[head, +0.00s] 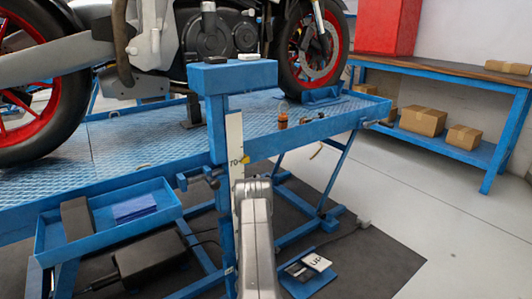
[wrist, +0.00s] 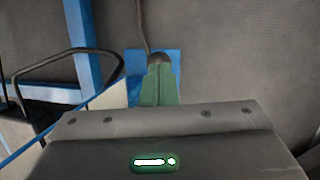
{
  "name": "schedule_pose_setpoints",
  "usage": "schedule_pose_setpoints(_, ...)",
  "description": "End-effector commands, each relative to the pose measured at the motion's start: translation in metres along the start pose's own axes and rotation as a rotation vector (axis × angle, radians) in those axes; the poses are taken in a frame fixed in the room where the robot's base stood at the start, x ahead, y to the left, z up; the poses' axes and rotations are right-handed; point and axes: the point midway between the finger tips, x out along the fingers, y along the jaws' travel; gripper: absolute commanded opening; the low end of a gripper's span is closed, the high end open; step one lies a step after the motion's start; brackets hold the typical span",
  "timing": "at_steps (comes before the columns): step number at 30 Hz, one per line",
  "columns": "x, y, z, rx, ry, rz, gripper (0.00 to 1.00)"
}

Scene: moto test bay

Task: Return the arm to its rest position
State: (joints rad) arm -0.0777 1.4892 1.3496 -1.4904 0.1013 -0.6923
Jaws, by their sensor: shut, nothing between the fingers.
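My gripper (wrist: 159,70) shows in the wrist view as two greenish fingers close together beyond the dark gripper body, with a lit green indicator on it. It is shut and holds nothing. It points down over a blue plate (wrist: 172,60) on the dark floor, with a cable running from it. In the head view my grey arm (head: 255,235) rises in the bottom middle, in front of the blue lift post. The gripper itself cannot be made out there.
A motorcycle (head: 215,38) stands on a blue lift table (head: 160,140). A blue side tray (head: 105,205) is left of my arm. A blue floor pedal (head: 310,283) and its cable lie right of it. Boxes (head: 423,120) sit on a workbench shelf. Floor at right is clear.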

Motion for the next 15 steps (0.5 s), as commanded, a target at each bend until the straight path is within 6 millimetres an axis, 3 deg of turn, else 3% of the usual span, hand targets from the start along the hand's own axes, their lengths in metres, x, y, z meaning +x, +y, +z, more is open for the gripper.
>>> schedule_pose_setpoints(6, 0.018, -0.006, 0.002, -0.002, 0.001, 0.000, 0.00)
schedule_pose_setpoints(15, 0.017, -0.006, 0.002, -0.002, 0.001, 0.000, 0.00)
